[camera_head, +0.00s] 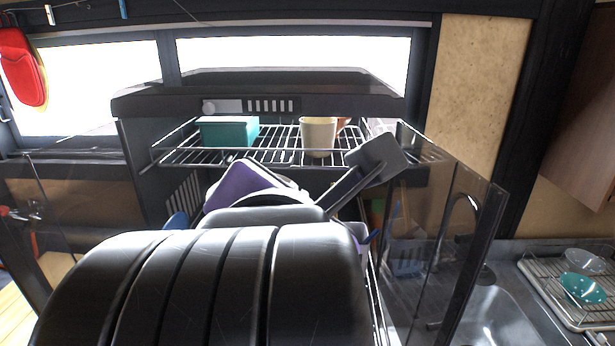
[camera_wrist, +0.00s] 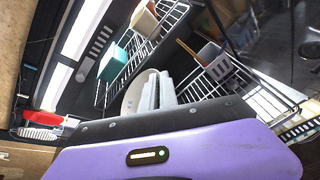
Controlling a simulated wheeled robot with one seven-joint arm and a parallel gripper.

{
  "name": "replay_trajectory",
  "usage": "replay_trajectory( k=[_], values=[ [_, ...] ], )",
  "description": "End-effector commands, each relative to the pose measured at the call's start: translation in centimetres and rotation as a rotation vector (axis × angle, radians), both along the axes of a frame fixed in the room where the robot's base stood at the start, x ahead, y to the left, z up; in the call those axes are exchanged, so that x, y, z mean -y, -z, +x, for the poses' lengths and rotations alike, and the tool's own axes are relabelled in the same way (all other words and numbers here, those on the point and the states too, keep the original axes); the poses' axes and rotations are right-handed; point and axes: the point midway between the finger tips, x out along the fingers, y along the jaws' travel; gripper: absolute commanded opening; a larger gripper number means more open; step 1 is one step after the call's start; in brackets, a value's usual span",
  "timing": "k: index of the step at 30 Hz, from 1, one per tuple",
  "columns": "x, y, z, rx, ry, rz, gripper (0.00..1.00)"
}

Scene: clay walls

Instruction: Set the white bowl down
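The white bowl (camera_wrist: 132,97) shows in the wrist view just beyond my gripper, as a pale curved rim and side. My gripper (camera_wrist: 158,90) has its two light fingers close together at the bowl's edge. They appear shut on its wall. The bowl appears tilted, and its underside is hidden. In the head view my own dark arm and purple wrist cover most of the gripper and bowl. They are inside the open dish-drying cabinet, below its upper wire rack (camera_head: 280,155).
A teal box (camera_head: 228,132) and a cream cup (camera_head: 318,135) stand on the upper rack. A grey utensil holder (camera_wrist: 213,60) sits at the lower wire rack (camera_wrist: 235,78). A glass panel (camera_head: 450,240) flanks the right side. A sink (camera_head: 490,315) lies at right.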

Motion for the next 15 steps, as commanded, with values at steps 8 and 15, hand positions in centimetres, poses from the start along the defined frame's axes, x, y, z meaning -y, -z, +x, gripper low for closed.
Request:
replay_trajectory(
  k=[8, 15],
  values=[
    [0.0, 6.7, -0.1, -0.006, -0.001, -0.005, 0.00],
    [0.0, 12.3, -0.1, -0.005, -0.002, -0.006, 0.00]
  ],
)
